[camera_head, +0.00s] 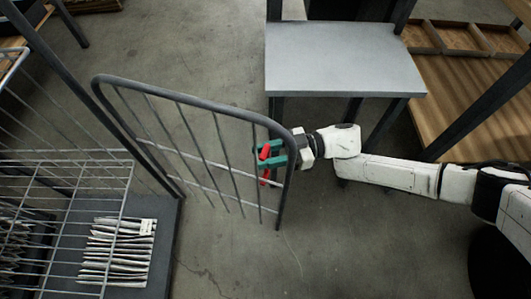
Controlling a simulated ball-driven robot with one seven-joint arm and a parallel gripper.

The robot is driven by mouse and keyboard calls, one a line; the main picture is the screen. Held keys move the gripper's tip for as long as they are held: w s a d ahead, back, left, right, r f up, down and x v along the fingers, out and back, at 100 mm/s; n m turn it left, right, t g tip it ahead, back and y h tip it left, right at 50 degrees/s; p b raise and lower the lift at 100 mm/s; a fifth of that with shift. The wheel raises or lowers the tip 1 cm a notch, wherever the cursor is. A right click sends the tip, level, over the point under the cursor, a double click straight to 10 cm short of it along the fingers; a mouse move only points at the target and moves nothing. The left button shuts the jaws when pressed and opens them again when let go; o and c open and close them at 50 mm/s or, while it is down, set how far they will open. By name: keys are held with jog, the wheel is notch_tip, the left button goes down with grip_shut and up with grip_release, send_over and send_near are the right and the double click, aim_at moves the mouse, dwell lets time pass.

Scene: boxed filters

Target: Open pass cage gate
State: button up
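The cage gate (190,103) is a dark grey framed panel with thin vertical bars. It stands swung out at an angle from the cage's dark post (80,73), over bare floor. My gripper (266,164), with red and teal fingers, is at the gate's free edge, on the right end of the panel. Gate bars and the edge frame partly cover the fingers. I cannot tell whether the fingers are closed on the frame or only beside it.
A wire basket (100,180) and a stack of flat, pale filters (118,250) are in the cage at lower left. A grey-topped table (340,60) stands behind my arm. Wooden trays (465,38) lie at upper right. The concrete floor in front of the gate is clear.

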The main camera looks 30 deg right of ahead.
jog(key=shift+d, duration=0.2)
jog(key=v, duration=1)
jog(key=shift+d+b, duration=0.3)
jog(key=shift+c, duration=0.3)
